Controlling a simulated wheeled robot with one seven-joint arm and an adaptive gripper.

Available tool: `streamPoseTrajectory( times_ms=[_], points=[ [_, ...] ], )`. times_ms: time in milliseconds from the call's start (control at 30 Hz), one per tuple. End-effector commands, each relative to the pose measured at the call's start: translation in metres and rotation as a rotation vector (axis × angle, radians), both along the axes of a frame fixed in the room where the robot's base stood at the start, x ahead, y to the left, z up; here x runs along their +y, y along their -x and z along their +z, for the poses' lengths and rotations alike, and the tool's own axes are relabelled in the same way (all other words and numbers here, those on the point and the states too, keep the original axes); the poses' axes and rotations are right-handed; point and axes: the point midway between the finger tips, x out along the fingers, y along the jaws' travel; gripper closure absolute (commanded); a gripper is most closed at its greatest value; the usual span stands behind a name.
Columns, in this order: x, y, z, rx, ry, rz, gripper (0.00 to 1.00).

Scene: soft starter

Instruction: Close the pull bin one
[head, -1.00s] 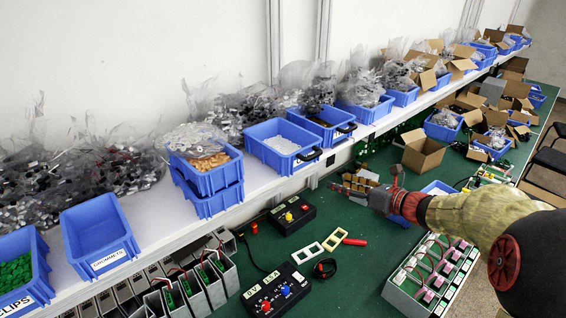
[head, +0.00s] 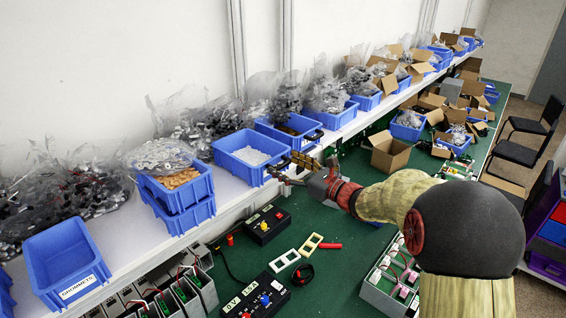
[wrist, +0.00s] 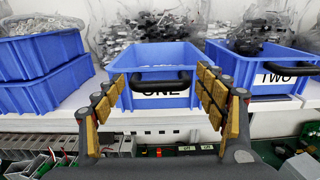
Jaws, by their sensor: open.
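The pull bin one is a blue bin (head: 232,154) with a black handle and white contents, on the white shelf in the head view. In the wrist view, the same bin (wrist: 145,98) is straight ahead, with a label reading "ONE" partly behind its black handle. Its front stands out near the shelf's front edge. My gripper (head: 293,170) is open and empty, in front of the bin. In the wrist view my gripper's fingers (wrist: 163,98) frame the bin's handle from left and right. I cannot tell whether they touch it.
The bin labelled "TWO" (wrist: 268,80) stands to the right. Stacked blue bins (wrist: 42,75) stand to the left. Below the white shelf (head: 112,240), the green bench (head: 335,270) holds black control boxes, a grey rack and an open cardboard box (head: 390,152).

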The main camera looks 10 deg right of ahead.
Motion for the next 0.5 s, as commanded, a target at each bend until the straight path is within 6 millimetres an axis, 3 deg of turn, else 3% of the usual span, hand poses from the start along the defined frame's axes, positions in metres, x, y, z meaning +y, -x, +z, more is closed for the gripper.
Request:
streamPoseTrajectory(
  times_ms=[200, 500],
  points=[
    [0.0079, -0.0111, -0.0002, 0.001, 0.001, 0.000, 0.29],
    [0.0078, -0.0115, -0.0006, 0.001, 0.001, 0.000, 0.32]
  ],
)
